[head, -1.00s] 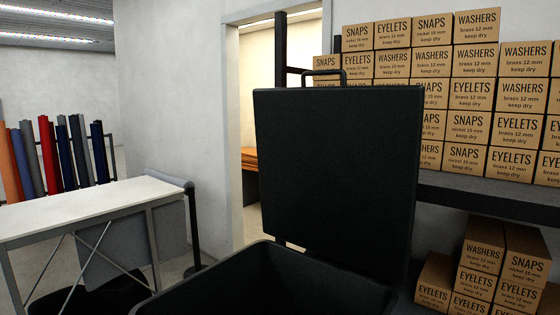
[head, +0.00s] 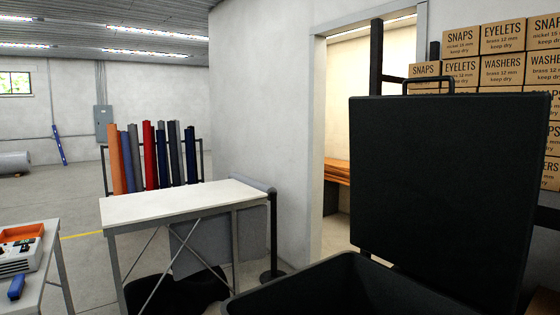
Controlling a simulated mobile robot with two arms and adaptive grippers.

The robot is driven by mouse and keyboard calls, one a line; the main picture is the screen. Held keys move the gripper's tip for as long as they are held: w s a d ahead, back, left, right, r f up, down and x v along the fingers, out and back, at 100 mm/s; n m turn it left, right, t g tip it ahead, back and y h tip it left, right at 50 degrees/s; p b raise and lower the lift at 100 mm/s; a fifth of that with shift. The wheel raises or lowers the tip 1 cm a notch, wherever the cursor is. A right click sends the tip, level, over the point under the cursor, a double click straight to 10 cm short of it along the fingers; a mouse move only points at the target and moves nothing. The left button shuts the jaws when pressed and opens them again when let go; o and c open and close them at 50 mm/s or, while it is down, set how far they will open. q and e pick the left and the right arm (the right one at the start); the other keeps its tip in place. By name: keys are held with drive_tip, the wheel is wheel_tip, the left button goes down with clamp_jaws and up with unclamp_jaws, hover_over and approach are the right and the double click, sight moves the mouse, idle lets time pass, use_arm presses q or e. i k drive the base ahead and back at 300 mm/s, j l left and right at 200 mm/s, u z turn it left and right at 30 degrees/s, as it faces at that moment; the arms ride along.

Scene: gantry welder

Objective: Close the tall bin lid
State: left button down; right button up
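The tall black bin (head: 345,285) stands at the lower right of the head view, its open top facing up. Its black lid (head: 440,185) stands upright at the back of the bin, so the bin is open. A bar handle (head: 428,80) sits on the lid's top edge. The bin's lower body is cut off by the bottom of the picture. Neither of my grippers is in view.
A white-topped table (head: 185,201) stands left of the bin, with a dark post (head: 272,235) between them. Cartons (head: 500,70) are stacked behind the lid. A workbench (head: 45,250) with an orange-topped case is at far left. A doorway (head: 340,130) opens behind.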

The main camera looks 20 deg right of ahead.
sight(446, 188)
drive_tip(key=i+j+u, duration=0.15)
drive_tip(key=u, duration=0.3)
drive_tip(key=i+j+u, duration=0.25)
drive_tip(key=u, duration=0.15)
drive_tip(key=i+j+u, duration=0.2)
drive_tip(key=u, duration=0.25)
drive_tip(key=i+l+z, duration=0.2)
drive_tip(key=i+z, duration=0.75)
drive_tip(key=i, duration=0.15)
drive_tip(key=i+j+z, duration=0.3)
drive_tip(key=i+z, duration=0.2)
drive_tip(key=i+l+z, duration=0.15)
drive_tip(key=i+z, duration=0.25)
drive_tip(key=i, duration=0.7)
drive_tip(key=i+j+z, duration=0.2)
drive_tip(key=i+z, duration=0.2)
drive_tip(key=i, duration=0.7)
drive_tip(key=i+z, duration=0.4)
drive_tip(key=i+j+z, duration=0.1)
drive_tip(key=i+z, duration=0.3)
drive_tip(key=i, duration=0.25)
drive_tip(key=i+j+z, duration=0.35)
drive_tip(key=i+l+z, duration=0.1)
drive_tip(key=z, duration=1.95)
